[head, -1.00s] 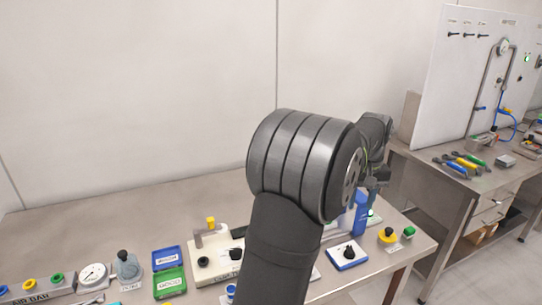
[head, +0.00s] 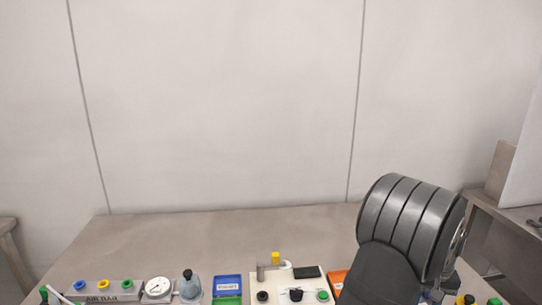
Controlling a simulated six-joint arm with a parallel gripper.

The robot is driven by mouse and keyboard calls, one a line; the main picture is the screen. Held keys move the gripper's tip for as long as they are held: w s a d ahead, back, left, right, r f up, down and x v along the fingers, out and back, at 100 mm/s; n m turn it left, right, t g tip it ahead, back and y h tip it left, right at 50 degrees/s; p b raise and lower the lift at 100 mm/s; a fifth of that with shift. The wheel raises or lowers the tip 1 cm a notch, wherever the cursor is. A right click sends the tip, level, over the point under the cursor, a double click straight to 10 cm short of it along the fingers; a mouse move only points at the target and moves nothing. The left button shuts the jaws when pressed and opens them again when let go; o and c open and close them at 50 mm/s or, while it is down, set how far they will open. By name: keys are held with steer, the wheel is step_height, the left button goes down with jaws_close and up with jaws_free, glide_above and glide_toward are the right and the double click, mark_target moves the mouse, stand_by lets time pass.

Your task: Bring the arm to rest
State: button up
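My arm's dark grey ribbed joint fills the lower right of the head view, in front of the right part of the workbench (head: 240,222). My gripper is not visible in this view; the arm hides whatever lies behind it. I cannot tell whether the gripper holds anything.
Along the bench's front stand an air bar (head: 108,291) with coloured knobs, a round gauge (head: 157,288), a grey bottle (head: 190,286), a blue tray (head: 228,283), a green tray (head: 228,300) and a cream fixture (head: 285,284). The bench's back strip is clear. Another bench (head: 486,205) stands at right.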

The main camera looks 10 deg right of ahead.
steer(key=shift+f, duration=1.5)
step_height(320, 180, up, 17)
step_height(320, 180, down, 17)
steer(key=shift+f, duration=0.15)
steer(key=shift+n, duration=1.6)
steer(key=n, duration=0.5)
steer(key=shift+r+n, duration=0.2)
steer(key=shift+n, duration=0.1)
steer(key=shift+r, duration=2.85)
